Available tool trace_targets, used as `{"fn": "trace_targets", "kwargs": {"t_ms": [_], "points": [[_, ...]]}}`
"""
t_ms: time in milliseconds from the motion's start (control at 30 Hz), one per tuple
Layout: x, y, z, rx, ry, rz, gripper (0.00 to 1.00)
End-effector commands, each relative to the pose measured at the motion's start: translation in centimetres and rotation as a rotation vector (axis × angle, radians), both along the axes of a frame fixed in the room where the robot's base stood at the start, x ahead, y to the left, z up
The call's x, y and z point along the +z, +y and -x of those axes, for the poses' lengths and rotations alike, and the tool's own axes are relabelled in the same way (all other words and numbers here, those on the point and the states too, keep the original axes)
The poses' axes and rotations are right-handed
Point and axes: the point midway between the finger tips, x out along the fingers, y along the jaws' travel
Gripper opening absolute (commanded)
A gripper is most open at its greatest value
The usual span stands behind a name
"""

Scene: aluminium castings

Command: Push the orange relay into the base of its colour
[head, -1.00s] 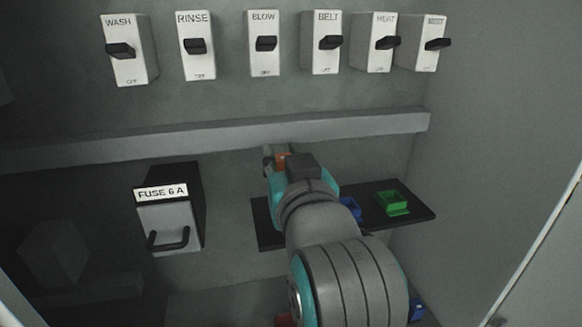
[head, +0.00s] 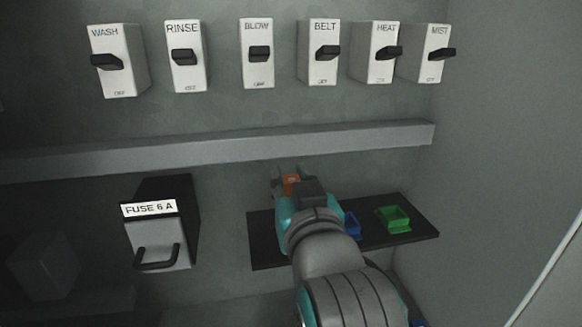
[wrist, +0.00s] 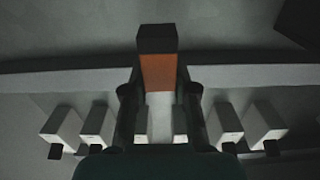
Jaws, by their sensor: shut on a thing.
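My gripper (head: 289,177) is shut on the orange relay (head: 291,184), above the left part of a black plate (head: 262,250). In the wrist view the relay (wrist: 158,75) is orange with a dark end block, and it sits between the two fingers (wrist: 160,104). A blue base (head: 351,226) on the plate is partly covered by my arm. A green open-topped base (head: 393,220) stands to its right on the plate. I see no orange base; my arm covers the middle of the plate.
A grey ledge (head: 180,154) runs across the wall above the gripper. Several labelled switches (head: 186,66) line the wall higher up. A FUSE 6 A box (head: 160,240) with a handle juts out at left. A side wall (head: 510,130) bounds the right.

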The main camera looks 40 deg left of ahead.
Motion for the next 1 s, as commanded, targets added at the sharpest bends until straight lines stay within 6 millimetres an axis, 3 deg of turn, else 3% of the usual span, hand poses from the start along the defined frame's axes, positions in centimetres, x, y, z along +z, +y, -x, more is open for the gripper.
{"fn": "trace_targets", "kwargs": {"t_ms": [400,1000], "points": [[-3.0,0.0,0.0,0.000,0.000,0.000,0.00],[-3.5,0.0,0.0,0.000,-0.001,-0.001,0.00]]}}
